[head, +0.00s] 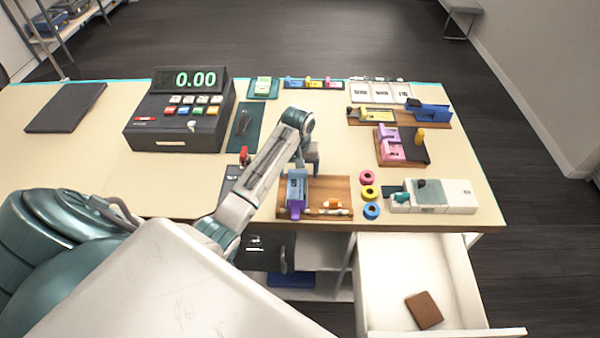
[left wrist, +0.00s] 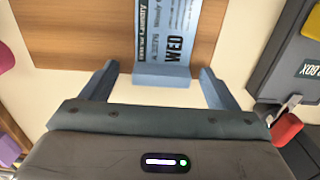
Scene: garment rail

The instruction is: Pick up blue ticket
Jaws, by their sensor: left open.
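The blue ticket (left wrist: 168,28) lies on a brown wooden board (left wrist: 60,30) in the left wrist view, with printed text including "WED". A blue block (left wrist: 162,76) sits at its near end. In the head view the blue ticket (head: 297,187) shows on the left part of the wooden board (head: 336,188), near the table's front edge. My left gripper (left wrist: 158,88) is open and empty, its fingers apart on either side of the blue block. In the head view the left gripper (head: 308,160) is just behind the ticket, partly hidden by its wrist. My right gripper is out of view.
Pink, yellow and blue rings (head: 369,192) lie right of the board, beside a white device (head: 450,196). A cash register (head: 180,110) stands at the back left. An open drawer (head: 375,285) below holds a brown item (head: 424,310). The table's left front is clear.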

